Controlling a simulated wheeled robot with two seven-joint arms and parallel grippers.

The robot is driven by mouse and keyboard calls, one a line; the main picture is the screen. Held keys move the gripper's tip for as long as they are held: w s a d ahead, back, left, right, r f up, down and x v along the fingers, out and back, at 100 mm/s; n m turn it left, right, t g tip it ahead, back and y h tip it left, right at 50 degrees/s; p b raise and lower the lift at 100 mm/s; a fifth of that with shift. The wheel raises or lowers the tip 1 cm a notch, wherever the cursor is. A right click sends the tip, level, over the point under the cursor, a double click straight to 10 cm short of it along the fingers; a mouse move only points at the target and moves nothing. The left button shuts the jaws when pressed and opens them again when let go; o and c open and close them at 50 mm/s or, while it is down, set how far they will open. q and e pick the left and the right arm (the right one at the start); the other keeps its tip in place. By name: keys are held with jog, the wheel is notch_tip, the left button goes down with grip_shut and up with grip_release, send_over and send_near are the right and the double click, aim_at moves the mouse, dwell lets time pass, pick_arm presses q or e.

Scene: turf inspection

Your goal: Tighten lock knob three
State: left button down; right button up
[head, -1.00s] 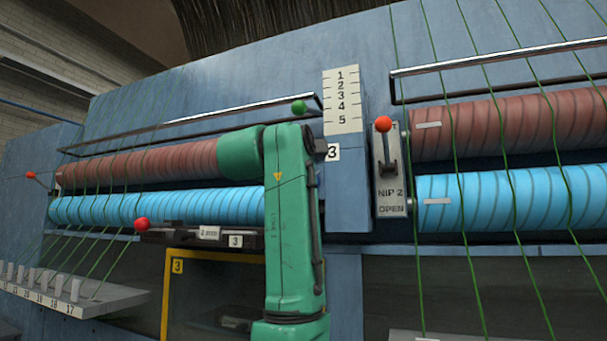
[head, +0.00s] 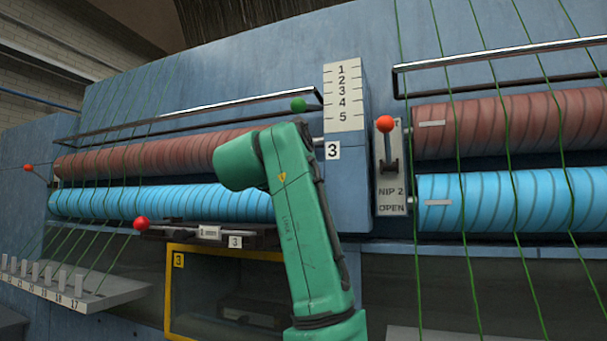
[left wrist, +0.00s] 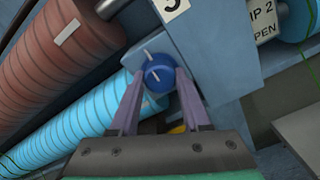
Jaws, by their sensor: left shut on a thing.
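The lock knob (left wrist: 159,74) is a round blue knob with a white pointer line, on a blue-grey plate below a white number tag (left wrist: 172,4) cut off by the top edge of the left wrist view. My left gripper (left wrist: 160,84) has its two purple-grey fingers on either side of this knob and is shut on it. In the head view the knob and my left gripper are hidden behind my green arm, below the "3" tag (head: 332,151). My right gripper is in neither view.
Brown rollers (head: 150,156) and blue rollers (head: 120,203) run beside the post with the 1 to 5 scale (head: 343,97). A red-knobbed lever (head: 385,124) stands on the NIP 2 plate (head: 390,193). Green strands, metal rails and a yellow-framed opening (head: 168,290) lie around.

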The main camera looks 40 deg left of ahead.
pick_arm(q)
jog(key=shift+s+r, duration=0.1)
jog(key=shift+r, duration=0.2)
jog(key=shift+c, duration=1.8)
grip_release()
jog(key=shift+s+f, duration=0.1)
jog(key=b+v, duration=0.5)
jog(key=v, duration=0.9)
jog(key=shift+s+d, duration=0.2)
jog(key=shift+s, duration=0.05)
